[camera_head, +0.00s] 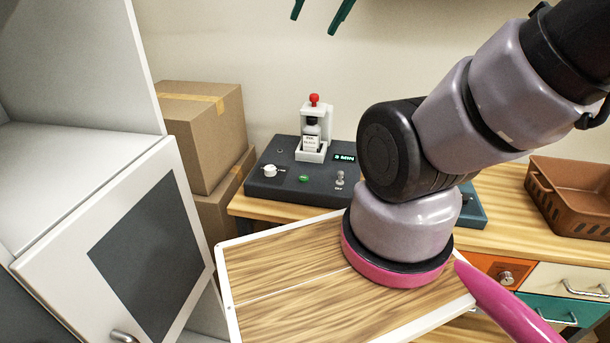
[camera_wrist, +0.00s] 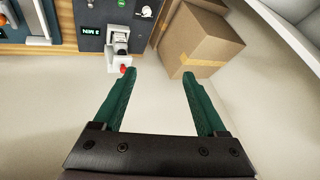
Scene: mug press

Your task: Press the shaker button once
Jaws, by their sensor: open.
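The shaker (camera_head: 330,190) is a dark box on the wooden table at the back. It carries a white holder (camera_head: 311,153) with a small labelled bottle (camera_head: 312,130) and a red-topped part (camera_head: 314,100) above it. A green button (camera_head: 304,179) sits on its front top, between a white knob (camera_head: 269,171) and a small toggle switch (camera_head: 340,178). A display (camera_head: 344,157) reads 5 MIN. My gripper (camera_head: 313,25) is open and empty, its green fingertips above the shaker at the picture's top. In the wrist view my gripper (camera_wrist: 159,75) points toward the shaker (camera_wrist: 88,33).
Cardboard boxes (camera_head: 202,130) stand left of the shaker. An open white cabinet door (camera_head: 125,245) fills the left side. A brown basket (camera_head: 575,192) stands on the table at right, above coloured drawers. My arm crosses the middle and right.

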